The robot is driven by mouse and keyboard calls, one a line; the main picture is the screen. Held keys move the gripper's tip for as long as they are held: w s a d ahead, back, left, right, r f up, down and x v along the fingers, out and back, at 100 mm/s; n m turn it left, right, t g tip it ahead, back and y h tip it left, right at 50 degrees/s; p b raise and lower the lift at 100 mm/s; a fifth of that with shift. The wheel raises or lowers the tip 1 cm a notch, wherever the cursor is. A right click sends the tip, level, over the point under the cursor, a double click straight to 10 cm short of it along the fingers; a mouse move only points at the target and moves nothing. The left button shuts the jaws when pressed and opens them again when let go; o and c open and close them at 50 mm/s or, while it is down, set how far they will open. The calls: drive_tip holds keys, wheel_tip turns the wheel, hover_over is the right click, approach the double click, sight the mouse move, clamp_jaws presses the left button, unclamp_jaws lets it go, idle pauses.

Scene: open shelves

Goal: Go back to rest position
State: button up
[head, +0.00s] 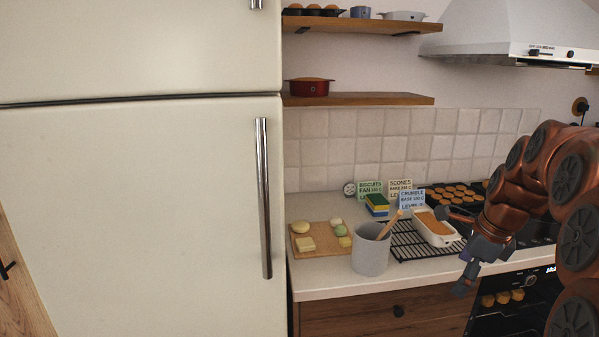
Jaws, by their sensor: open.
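My gripper (455,252) is at the end of the copper-coloured arm on the right side of the head view. It is open, with its fingers apart and nothing seen between them. It hangs in front of the counter's front edge, near a white loaf dish (447,240) with an orange-brown filling. The dish sits at the right end of a black wire rack (405,243). The gripper and arm hide part of the hob and oven behind them. I cannot tell whether a finger touches the dish.
A grey crock (370,255) with a wooden utensil stands on the counter (320,280). A wooden board (308,249) with pale pieces lies left of it. Recipe cards (412,199) stand behind. A tall fridge (140,210) fills the left. Shelves (360,99) and a hood (510,38) are above.

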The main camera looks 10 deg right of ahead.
drive_tip(key=s+a+f+n+g, duration=0.1)
drive_tip(key=s+a+f+n, duration=0.1)
drive_tip(key=s+a+n, duration=0.5)
drive_tip(key=s+a+f+n+g, duration=0.1)
drive_tip(key=s+a+n+g, duration=0.1)
drive_tip(key=a+n, duration=0.6)
drive_tip(key=s+a+f+n+g, duration=0.1)
drive_tip(key=s+a+f+n, duration=0.2)
drive_tip(key=s, duration=0.5)
drive_tip(key=s+a+f+n+h+p, duration=0.1)
drive_tip(key=s+a+f+n, duration=0.2)
drive_tip(key=s+a+n, duration=0.2)
drive_tip(key=s+n, duration=0.3)
drive_tip(key=shift+s+a+g, duration=0.25)
drive_tip(key=shift+g, duration=0.15)
